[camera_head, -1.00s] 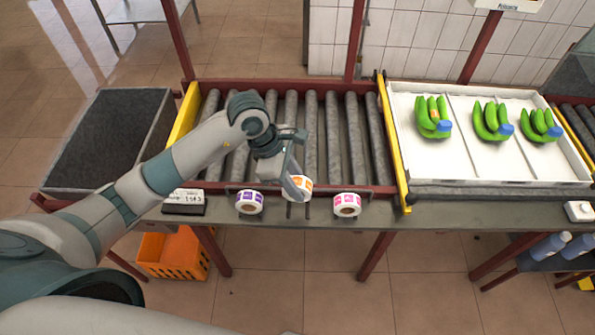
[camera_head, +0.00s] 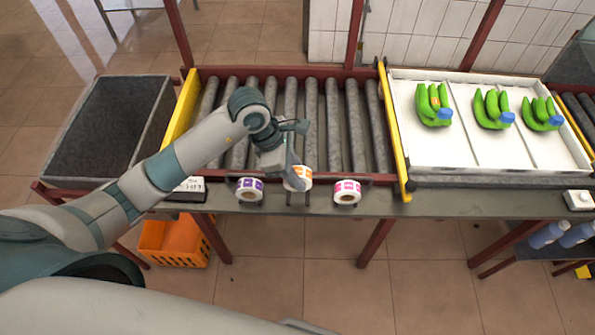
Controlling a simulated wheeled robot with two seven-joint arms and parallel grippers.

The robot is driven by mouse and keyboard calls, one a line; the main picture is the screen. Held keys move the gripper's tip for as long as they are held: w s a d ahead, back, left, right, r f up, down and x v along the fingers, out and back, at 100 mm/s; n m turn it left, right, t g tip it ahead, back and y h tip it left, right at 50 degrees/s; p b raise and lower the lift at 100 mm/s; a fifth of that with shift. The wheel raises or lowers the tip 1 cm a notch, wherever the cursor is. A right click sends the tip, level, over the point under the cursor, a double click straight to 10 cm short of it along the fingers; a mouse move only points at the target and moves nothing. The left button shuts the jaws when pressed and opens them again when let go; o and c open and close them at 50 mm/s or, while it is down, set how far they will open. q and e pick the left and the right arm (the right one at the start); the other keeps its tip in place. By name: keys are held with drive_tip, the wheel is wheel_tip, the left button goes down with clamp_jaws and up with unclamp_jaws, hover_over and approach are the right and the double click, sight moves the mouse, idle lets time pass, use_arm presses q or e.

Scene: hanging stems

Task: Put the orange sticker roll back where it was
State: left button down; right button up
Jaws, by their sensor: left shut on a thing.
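The orange sticker roll (camera_head: 299,176) is at the front ledge, between the purple sticker roll (camera_head: 249,189) on its left and the pink sticker roll (camera_head: 347,191) on its right. My left gripper (camera_head: 294,180) is shut on the orange roll and partly covers its left side. The orange roll appears slightly higher in the picture than its two neighbours, over a dark holder on the ledge. I cannot tell whether it touches the holder. My right gripper is not in view.
A roller conveyor (camera_head: 330,125) lies behind the rolls. A white tray (camera_head: 432,150) with several green banana bunches stands to the right. A dark grey bin (camera_head: 75,177) is at the left. An orange crate (camera_head: 175,254) sits under the ledge.

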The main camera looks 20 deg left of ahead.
use_arm(q)
drive_tip(key=shift+f+b, duration=1.15)
drive_tip(key=shift+f, duration=1.35)
drive_tip(key=shift+f+b, duration=0.55)
drive_tip(key=c, duration=1.3)
unclamp_jaws()
drive_tip(key=shift+c, duration=0.2)
drive_tip(key=shift+r, duration=0.1)
drive_tip(key=shift+w+r, duration=0.1)
